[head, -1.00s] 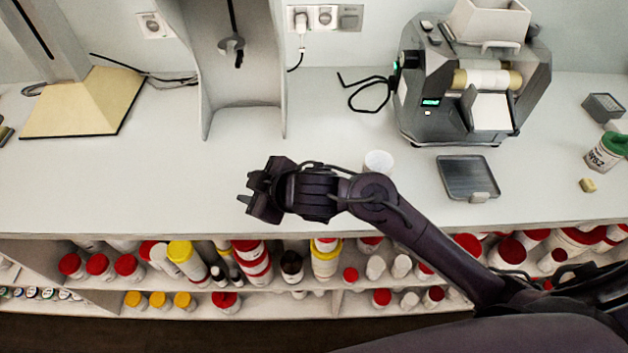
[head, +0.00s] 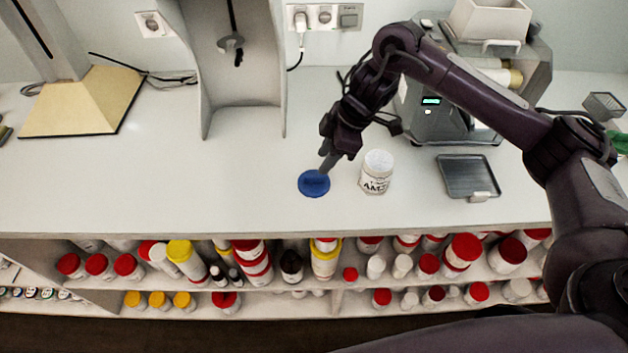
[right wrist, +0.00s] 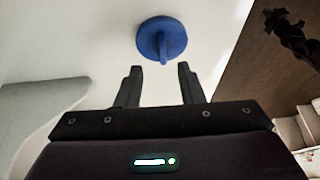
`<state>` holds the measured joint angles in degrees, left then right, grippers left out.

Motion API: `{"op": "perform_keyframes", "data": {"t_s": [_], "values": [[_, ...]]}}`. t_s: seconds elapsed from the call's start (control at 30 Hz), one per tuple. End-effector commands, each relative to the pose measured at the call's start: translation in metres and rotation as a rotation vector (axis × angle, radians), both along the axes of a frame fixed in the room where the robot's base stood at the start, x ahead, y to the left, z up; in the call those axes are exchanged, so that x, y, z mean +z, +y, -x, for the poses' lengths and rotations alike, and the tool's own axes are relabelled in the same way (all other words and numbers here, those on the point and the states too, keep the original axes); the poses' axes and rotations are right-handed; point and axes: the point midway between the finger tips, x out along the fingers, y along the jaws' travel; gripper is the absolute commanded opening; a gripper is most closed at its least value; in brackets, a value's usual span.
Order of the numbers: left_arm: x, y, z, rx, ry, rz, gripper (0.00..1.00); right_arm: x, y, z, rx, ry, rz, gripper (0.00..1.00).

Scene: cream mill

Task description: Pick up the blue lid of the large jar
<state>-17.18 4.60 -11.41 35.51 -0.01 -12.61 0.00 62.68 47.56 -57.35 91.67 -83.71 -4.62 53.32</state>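The blue lid (head: 314,183) lies flat on the white counter, left of the large white jar (head: 376,172), which stands upright without a lid on it. In the right wrist view the round lid (right wrist: 161,39) shows a raised blue grip across its middle. My right gripper (head: 328,163) is just behind the lid in the head view, pointing down toward it. In the right wrist view its two fingers (right wrist: 158,80) are apart with nothing between them, and the lid is just beyond their tips. My left gripper is not in view.
A dark grey tray (head: 468,178) lies right of the jar. A grey machine (head: 440,118) stands behind it, partly hidden by my right arm. The counter (head: 150,185) left of the lid is clear. Shelves below its front edge hold several red- and yellow-capped containers.

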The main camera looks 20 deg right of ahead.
Motion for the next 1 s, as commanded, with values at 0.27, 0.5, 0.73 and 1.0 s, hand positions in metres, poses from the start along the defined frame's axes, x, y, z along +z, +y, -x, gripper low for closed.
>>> {"op": "perform_keyframes", "data": {"t_s": [0.27, 0.5, 0.73, 1.0], "values": [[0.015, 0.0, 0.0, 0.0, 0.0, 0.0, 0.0, -0.034, 0.016, 0.001, 0.001, 0.002, -0.001, 0.35], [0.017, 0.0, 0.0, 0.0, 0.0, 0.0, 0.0, -0.052, 0.022, -0.002, 0.001, -0.003, 0.0, 0.35], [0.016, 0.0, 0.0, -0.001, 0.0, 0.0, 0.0, -0.052, 0.022, -0.002, 0.001, -0.004, 0.0, 0.27], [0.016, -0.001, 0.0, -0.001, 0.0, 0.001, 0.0, -0.051, 0.022, -0.002, 0.002, -0.004, 0.0, 0.0]]}}
